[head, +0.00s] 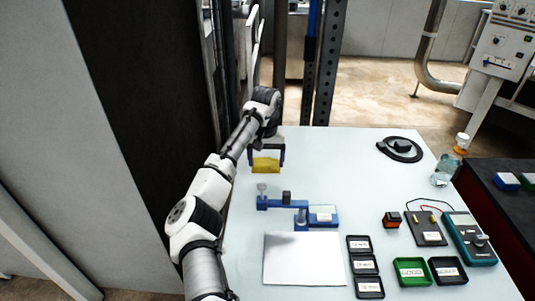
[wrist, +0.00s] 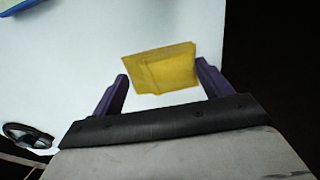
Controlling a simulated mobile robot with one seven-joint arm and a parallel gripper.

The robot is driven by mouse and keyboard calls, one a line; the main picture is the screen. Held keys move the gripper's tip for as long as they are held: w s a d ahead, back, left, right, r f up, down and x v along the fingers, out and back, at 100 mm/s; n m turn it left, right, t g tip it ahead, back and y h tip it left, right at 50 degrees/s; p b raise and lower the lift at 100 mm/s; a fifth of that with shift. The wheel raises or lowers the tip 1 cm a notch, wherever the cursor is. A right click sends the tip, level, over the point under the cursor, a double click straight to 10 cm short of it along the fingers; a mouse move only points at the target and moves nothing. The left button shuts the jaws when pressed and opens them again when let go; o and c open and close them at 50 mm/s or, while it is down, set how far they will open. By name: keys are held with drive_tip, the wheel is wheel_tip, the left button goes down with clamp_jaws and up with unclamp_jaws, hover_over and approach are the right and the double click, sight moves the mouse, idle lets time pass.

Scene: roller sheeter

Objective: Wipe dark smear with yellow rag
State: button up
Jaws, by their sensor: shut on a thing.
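My gripper (head: 266,158) is above the left far part of the pale table, pointing down. It is shut on a folded yellow rag (head: 265,166), which spans the gap between the two fingers. In the wrist view the rag (wrist: 160,67) sits between the purple fingertips, over bare white tabletop. I cannot make out a dark smear on the table in either view; the rag and gripper hide the patch beneath them.
A blue fixture (head: 285,203) stands just in front of the gripper, with a white sheet (head: 304,259) nearer. Small trays (head: 410,271), a meter (head: 469,239) and a black ring (head: 400,149) lie to the right. The table's middle is clear.

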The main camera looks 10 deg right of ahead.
drive_tip(key=shift+r, duration=1.2)
